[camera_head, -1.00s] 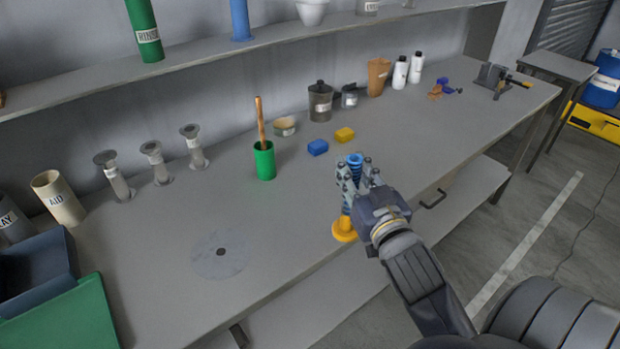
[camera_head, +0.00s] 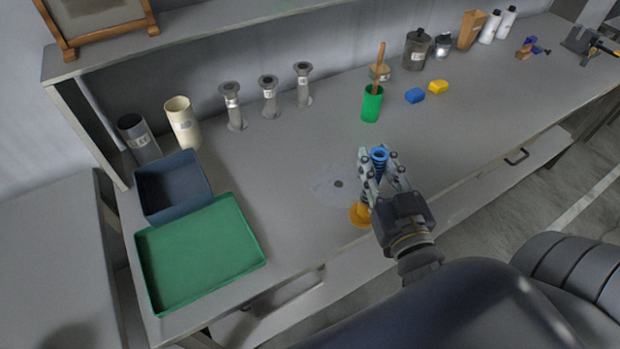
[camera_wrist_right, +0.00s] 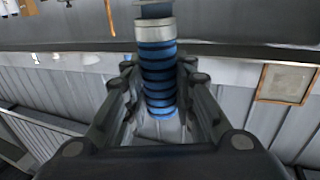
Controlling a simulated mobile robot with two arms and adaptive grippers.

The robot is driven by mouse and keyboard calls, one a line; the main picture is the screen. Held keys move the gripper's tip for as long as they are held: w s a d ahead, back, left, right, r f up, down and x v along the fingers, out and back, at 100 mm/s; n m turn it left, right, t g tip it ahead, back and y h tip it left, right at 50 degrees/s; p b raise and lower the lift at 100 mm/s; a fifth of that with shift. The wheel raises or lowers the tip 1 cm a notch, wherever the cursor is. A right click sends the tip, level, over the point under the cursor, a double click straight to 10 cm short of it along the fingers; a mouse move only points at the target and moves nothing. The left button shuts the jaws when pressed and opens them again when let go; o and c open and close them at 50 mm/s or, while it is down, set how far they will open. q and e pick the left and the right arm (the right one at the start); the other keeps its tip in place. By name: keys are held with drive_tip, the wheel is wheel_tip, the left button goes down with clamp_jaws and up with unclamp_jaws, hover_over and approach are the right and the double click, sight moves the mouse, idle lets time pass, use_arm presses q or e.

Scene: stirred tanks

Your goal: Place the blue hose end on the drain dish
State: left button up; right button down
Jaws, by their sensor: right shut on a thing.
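The blue hose end (camera_head: 379,154) is a ribbed blue piece held upright between the fingers of my right gripper (camera_head: 378,170), which is shut on it. The right wrist view shows the blue ribs and a silver band (camera_wrist_right: 154,28) between the fingers. The drain dish (camera_head: 327,192) looks like a flat, pale grey disc with a dark centre hole. It lies on the bench just left of my right gripper. My left gripper is not in view.
A green tray (camera_head: 200,250) and a dark blue bin (camera_head: 170,185) stand at the left of the bench.

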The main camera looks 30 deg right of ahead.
drive_tip(key=shift+w+a, duration=0.15)
drive_tip(key=shift+a, duration=0.05)
use_arm(q)
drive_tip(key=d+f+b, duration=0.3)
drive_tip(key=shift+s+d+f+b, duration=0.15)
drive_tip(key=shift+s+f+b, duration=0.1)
drive_tip(key=shift+b, duration=0.1)
use_arm(e)
drive_tip(key=w+d+f, duration=0.1)
drive_tip(key=w+f, duration=0.1)
drive_tip(key=w, duration=0.5)
drive_tip(key=w+d+f, duration=0.2)
drive_tip(key=w+f, duration=0.1)
drive_tip(key=w, duration=0.5)
drive_tip(key=shift+d, duration=0.2)
drive_tip(key=shift+w, duration=0.1)
